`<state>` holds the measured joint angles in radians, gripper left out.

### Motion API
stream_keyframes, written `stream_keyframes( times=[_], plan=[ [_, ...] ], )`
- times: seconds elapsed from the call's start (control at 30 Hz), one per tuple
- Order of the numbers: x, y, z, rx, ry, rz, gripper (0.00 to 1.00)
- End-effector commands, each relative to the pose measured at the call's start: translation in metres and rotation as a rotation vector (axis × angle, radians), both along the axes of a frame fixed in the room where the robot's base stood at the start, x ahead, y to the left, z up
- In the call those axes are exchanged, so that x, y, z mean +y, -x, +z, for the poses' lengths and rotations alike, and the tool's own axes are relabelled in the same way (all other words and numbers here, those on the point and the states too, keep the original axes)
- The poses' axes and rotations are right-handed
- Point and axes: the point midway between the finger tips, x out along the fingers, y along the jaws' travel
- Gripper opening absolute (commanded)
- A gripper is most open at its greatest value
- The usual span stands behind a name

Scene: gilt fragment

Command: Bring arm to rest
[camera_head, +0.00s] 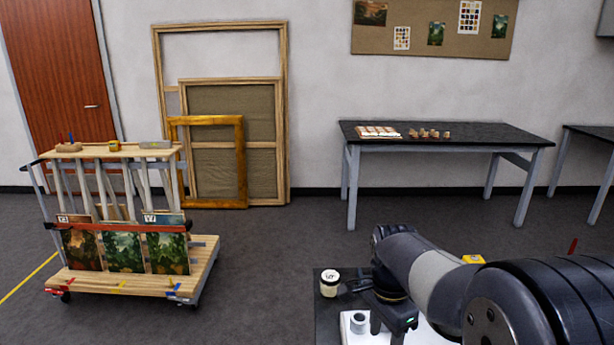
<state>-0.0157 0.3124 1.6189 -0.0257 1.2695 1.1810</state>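My arm (440,280) reaches in from the lower right, bent at a joint near the picture's middle and turned downward. A jar with a white lid (329,283) stands on a dark top (326,325) left of the gripper.
A wooden cart (120,285) with paintings stands at left. Frames (240,170) lean on the wall. A black table (460,133) with small items stands at the back, another (590,133) at right. The floor between cart and tables is clear.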

Motion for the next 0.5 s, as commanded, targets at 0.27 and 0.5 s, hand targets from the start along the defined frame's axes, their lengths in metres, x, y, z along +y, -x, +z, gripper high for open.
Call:
stream_keyframes(
  times=[0.27,0.5],
  plan=[
    [-0.002,0.005,-0.058,0.006,0.001,0.000,0.48],
    [-0.001,0.005,-0.072,0.001,0.000,0.139,0.48]
  ],
)
